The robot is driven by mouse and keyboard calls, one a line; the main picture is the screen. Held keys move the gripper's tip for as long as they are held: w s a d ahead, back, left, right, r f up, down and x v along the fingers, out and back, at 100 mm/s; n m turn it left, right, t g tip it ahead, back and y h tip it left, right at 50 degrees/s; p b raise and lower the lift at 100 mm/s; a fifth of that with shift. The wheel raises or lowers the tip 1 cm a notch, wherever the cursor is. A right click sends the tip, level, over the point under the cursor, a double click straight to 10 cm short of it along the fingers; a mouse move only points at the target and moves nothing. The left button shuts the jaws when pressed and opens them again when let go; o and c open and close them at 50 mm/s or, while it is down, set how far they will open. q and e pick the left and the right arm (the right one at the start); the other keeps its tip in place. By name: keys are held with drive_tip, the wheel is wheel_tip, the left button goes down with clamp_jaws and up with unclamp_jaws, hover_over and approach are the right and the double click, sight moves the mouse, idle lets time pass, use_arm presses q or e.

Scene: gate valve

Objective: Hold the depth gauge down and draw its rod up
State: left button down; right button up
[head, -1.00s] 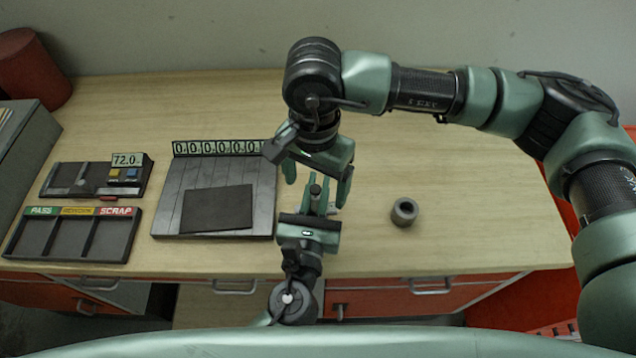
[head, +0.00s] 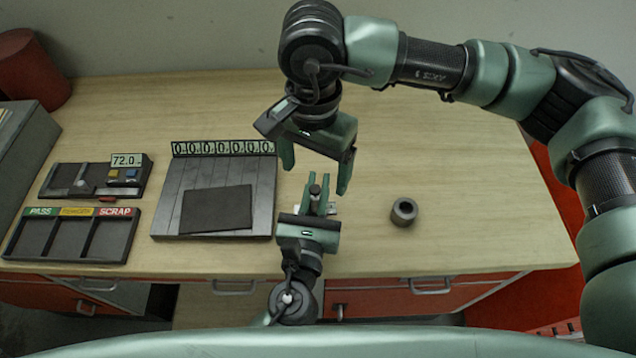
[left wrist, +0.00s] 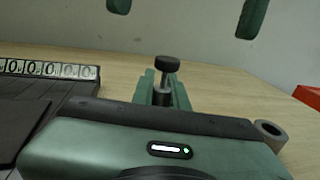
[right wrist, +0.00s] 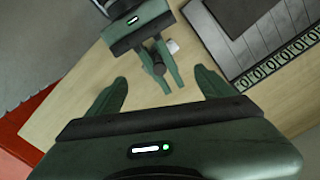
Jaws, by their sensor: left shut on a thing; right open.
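The depth gauge (head: 314,190) stands upright near the front of the bench, with a dark round knob on top. In the left wrist view its knob (left wrist: 167,63) sits above a short length of grey rod, with the body between my fingers. My left gripper (head: 318,207) is shut on the gauge body, low down. My right gripper (head: 316,170) is open and empty above the gauge, its fingers spread apart and clear of the knob. The knob also shows beyond the open fingers in the right wrist view (right wrist: 158,67). The gauge's lower part is mostly hidden.
A grey ring (head: 404,211) stands to the right of the gauge. Left are a dark slatted plate (head: 170,205) with a number strip, a device reading 72.0 (head: 127,162), and a PASS/SCRAP tray (head: 62,257).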

sight(315, 188)
drive_tip(key=shift+r, duration=0.85)
drive_tip(key=shift+w+r, duration=0.1)
drive_tip(key=shift+r, duration=0.15)
drive_tip(key=c, duration=0.6)
drive_tip(key=shift+m, duration=0.8)
wheel_tip(315, 188, up, 6)
drive_tip(key=shift+f, duration=0.25)
drive_tip(key=c, duration=0.3)
wheel_tip(315, 188, down, 11)
drive_tip(key=shift+f, duration=0.1)
clamp_jaws()
